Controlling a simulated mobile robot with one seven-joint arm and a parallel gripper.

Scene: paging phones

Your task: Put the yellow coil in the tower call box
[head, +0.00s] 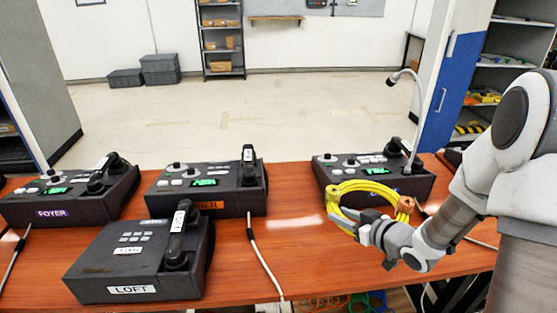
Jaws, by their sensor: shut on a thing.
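My gripper (352,226) is shut on the yellow coil (372,186) at the coil's lower left edge. The coil is a ring of yellow cable with an orange-brown piece at its right side. It is held tilted above the table, in front of the right-hand call box (322,171), and hides much of that box's front and label. The middle call box (155,203) has an orange label (209,205) whose text is partly hidden and seems to end in "ER". I cannot tell which box is marked tower.
The LOFT box (100,262) stands at the front and the FOYER box (100,208) at the left. Their handsets stick up. The wooden table (300,260) has free room between the middle box and my gripper, crossed by a pale cord (262,262). A thin gooseneck (417,120) rises behind the right-hand box.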

